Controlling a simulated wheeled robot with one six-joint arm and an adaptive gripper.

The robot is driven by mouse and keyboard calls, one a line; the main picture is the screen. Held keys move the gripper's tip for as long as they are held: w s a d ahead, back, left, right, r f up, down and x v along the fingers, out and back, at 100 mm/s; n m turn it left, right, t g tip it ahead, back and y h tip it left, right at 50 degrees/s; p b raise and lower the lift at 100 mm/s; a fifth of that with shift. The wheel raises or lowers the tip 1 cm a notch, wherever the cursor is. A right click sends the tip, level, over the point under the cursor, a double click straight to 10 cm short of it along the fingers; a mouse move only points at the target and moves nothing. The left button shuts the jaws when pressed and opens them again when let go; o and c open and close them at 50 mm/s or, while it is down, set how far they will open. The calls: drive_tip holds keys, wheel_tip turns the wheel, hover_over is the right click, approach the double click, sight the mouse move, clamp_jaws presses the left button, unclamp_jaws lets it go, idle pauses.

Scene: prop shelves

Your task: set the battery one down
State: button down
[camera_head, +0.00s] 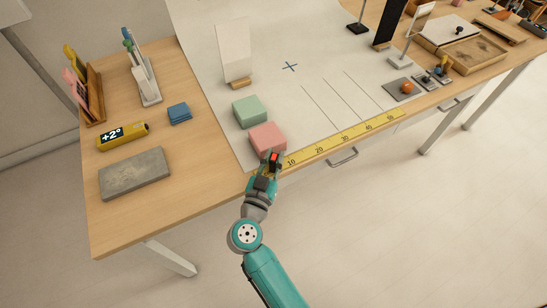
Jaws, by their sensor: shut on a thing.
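My gripper (271,161) is at the front edge of the table, just in front of the pink block (266,135) and by the left end of the yellow ruler. It is shut on a small dark thing with a bright red patch (275,157). The fingers hide much of this thing, so I cannot tell for sure that it is a battery. I cannot tell whether it touches the table (215,180) or is held above it.
A green block (250,110) lies behind the pink one. The yellow ruler (340,139) runs along the front edge. The white sheet (300,100) is clear around the blue cross (290,67).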

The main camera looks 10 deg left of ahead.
drive_tip(key=shift+f, duration=0.15)
drive_tip(key=c, duration=1)
unclamp_jaws()
drive_tip(key=shift+c, duration=0.2)
drive_tip(key=shift+r, duration=0.2)
drive_tip(key=s+a, duration=0.2)
drive_tip(key=s, duration=0.9)
drive_tip(key=shift+s+a, duration=0.15)
drive_tip(key=shift+s, duration=0.25)
